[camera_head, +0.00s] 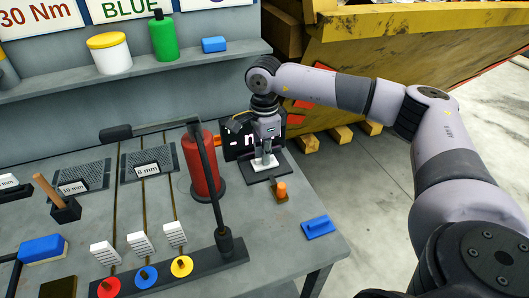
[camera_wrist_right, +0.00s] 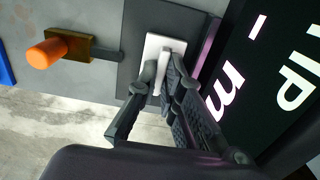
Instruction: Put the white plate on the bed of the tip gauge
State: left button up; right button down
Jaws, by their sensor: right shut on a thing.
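The white plate (camera_head: 264,163) is a small flat piece at the dark bed of the tip gauge (camera_head: 286,169). In the right wrist view the white plate (camera_wrist_right: 154,44) lies over the dark bed (camera_wrist_right: 133,25), with my right gripper's fingers (camera_wrist_right: 163,82) closed at its near part. My right gripper (camera_head: 264,155) points down and is shut on the plate. I cannot tell whether the plate's underside touches the bed. The gauge's black display (camera_head: 237,143) stands behind and is partly hidden by my gripper. My left gripper is not in view.
An orange-knobbed lever (camera_head: 281,190) sticks out in front of the bed. A red cylinder (camera_head: 201,165) and a dark bar (camera_head: 210,180) stand to the left. A blue block (camera_head: 318,227) lies near the table's right edge. Bare table (camera_head: 265,245) lies in front.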

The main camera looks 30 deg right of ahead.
jog(key=shift+f, duration=0.15)
jog(key=c, duration=2.2)
grip_release()
jog(key=o, duration=0.5)
jog(key=shift+r, duration=0.3)
notch_tip(320, 180, up, 12)
jog(key=shift+f+b, duration=0.1)
jog(key=shift+b, duration=0.8)
